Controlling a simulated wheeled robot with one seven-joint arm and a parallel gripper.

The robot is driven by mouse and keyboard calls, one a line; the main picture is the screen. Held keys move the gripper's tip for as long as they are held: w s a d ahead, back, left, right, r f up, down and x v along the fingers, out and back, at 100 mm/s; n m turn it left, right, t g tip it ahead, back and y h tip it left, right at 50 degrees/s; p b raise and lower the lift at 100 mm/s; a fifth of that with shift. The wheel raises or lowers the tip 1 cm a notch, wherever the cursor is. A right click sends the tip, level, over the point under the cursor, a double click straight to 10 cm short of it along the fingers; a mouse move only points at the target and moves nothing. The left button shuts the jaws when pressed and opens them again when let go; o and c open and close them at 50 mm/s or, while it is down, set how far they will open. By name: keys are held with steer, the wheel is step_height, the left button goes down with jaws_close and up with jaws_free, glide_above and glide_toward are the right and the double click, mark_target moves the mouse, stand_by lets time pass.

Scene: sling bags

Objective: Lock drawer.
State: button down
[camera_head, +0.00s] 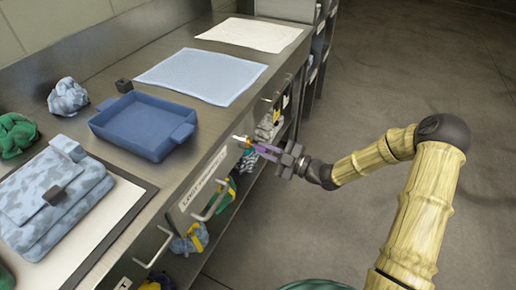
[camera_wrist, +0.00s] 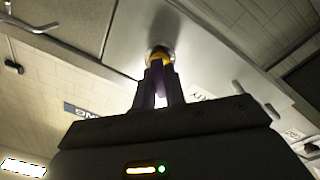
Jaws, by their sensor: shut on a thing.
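The drawer front (camera_head: 190,197) in the workbench side appears closed, with a "LOST..." label and a bar handle (camera_head: 212,204). In the wrist view the same pale front (camera_wrist: 215,55) fills the upper middle. A round lock with a small yellow piece, seemingly a key head (camera_wrist: 158,53), sits on it. My gripper (camera_head: 254,147) reaches the drawer's right end from the right.
A blue tray (camera_head: 145,150), a blue cloth (camera_head: 200,75), a white sheet (camera_head: 250,34) and a grey-blue sling bag (camera_head: 50,200) lie on the counter (camera_head: 185,50). Several bundled items fill the shelf below. The floor (camera_head: 420,75) to the right is clear.

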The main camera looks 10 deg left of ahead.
steer(key=shift+n+b, duration=1.5)
steer(key=shift+b, duration=0.1)
steer(key=shift+n+b, duration=3)
steer(key=shift+b, duration=1.35)
steer(key=c, duration=0.7)
jaws_free()
steer(key=shift+d, duration=0.15)
steer(key=shift+v, duration=3.4)
